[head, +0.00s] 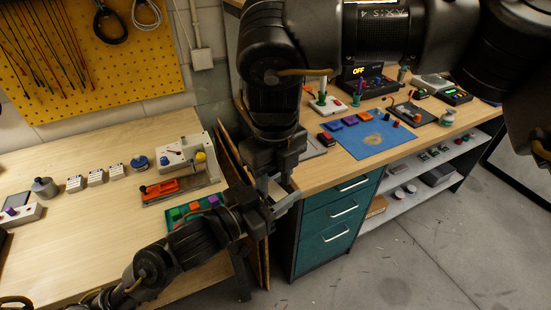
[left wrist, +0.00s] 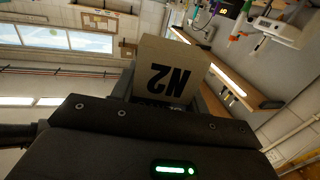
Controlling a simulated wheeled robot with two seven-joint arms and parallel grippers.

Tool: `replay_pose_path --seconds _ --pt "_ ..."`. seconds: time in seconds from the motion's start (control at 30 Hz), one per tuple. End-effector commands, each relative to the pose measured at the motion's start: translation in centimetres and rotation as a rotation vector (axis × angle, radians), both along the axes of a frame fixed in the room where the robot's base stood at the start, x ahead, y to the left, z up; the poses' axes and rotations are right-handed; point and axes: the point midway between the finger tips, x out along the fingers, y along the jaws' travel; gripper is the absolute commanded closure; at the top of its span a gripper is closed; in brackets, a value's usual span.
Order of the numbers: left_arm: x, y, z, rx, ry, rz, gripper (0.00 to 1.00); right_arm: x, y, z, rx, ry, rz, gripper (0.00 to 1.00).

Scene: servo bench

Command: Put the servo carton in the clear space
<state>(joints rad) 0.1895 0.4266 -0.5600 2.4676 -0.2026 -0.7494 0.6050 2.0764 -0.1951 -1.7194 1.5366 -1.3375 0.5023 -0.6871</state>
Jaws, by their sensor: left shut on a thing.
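The servo carton (left wrist: 168,72) is a pale beige box with a dark "N2" label, upside down in the left wrist view. It fills the middle of that view between the dark jaws. My left gripper (head: 283,198) is shut on it. In the head view only a small pale part of the carton (head: 268,187) shows between dark arm parts. The end of my right arm (head: 277,158) comes down from above, close over the carton. I cannot make out its fingers or whether it touches the carton. The clear space cannot be singled out in these views.
The right bench (head: 315,182) carries a blue mat (head: 372,148) with small parts, and several devices around it. Teal drawers (head: 335,215) and a lower shelf (head: 400,205) are below. The left bench (head: 75,240) holds an orange-and-white fixture (head: 180,165) and a green parts tray (head: 178,222); its front is bare.

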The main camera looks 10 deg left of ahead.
Motion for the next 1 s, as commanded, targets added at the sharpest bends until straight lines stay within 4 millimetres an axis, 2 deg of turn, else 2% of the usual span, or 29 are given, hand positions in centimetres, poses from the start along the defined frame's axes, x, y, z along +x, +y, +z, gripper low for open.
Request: replay_pose_path --seconds 0.1,0.3,0.7,0.73,0.97,1.0 --pt "0.0 0.0 0.0 0.0 0.0 0.0 0.78 0.0 0.0 -2.1 -0.001 0.002 0.002 0.6" --pt "0.0 0.0 0.0 0.0 0.0 0.0 0.78 0.0 0.0 -4.3 0.001 0.001 0.0 0.6" --pt "0.0 0.0 0.0 -0.001 -0.001 0.0 0.78 0.0 0.0 -5.1 0.001 0.0 0.0 0.6" --pt "0.0 0.0 0.0 0.0 0.0 0.0 0.78 0.0 0.0 -5.1 0.001 0.0 0.0 0.61" --pt "0.0 0.0 0.0 0.0 0.0 0.0 0.78 0.0 0.0 -5.1 0.001 -0.001 0.0 0.91" --pt "0.0 0.0 0.0 0.0 0.0 0.0 0.52 0.0 0.0 -5.1 0.001 -0.001 0.0 0.94"
